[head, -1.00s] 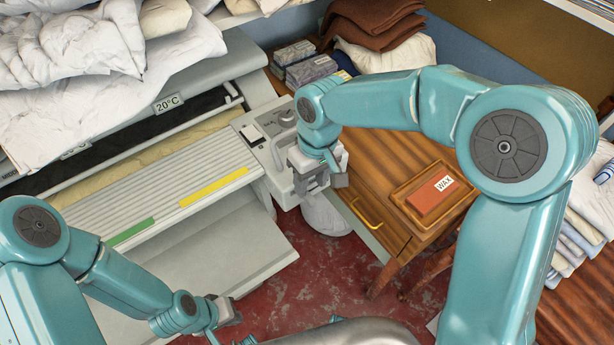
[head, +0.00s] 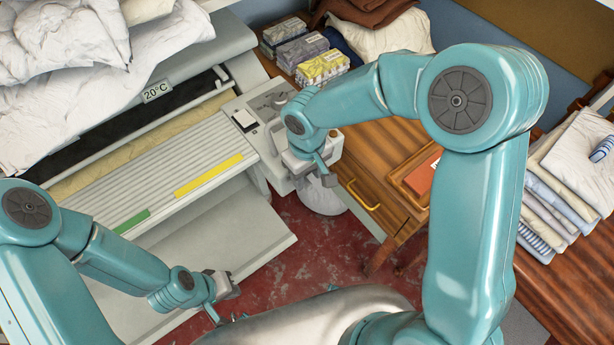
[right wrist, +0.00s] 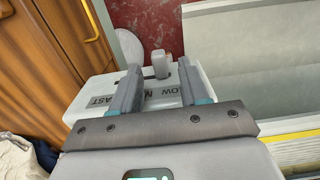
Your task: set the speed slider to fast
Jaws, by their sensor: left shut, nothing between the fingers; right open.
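The speed slider's pale grey knob (right wrist: 160,64) stands up from the end panel of the ironer in the right wrist view. In the head view my right gripper (head: 318,172) hides the slider. My left gripper (head: 226,290) is shut and empty, low before the ironer.
The ironer's ribbed board (head: 170,165) carries green and yellow strips. A wooden cabinet (head: 365,165) with a yellow handle stands right of the panel. Red floor (head: 290,225) is open below.

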